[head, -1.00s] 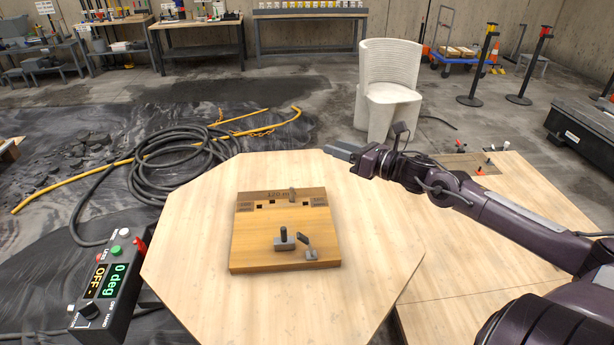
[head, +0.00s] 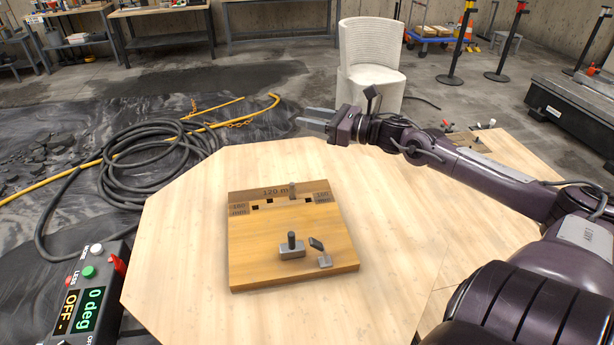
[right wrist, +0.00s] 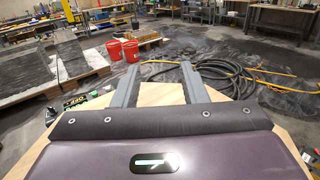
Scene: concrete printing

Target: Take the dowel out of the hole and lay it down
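A wooden board (head: 250,220) with "120 m" and "180 mm" labels lies on the pale octagonal table top. Nearer me, a dark upright peg (head: 291,240) stands in a grey block, beside a small tilted grey piece (head: 317,244) on a base. My right gripper (head: 305,115) is in the air beyond the board's far edge, fingers apart and empty. The right wrist view shows the open fingers (right wrist: 156,66) with nothing between them. My left gripper is not in view.
A control box (head: 90,295) reading "0 deg" and "OFF" stands at the lower left. A coiled black hose (head: 150,165) lies on the floor beyond the table, with a white chair (head: 370,65) behind. The table top (head: 190,210) around the board is clear.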

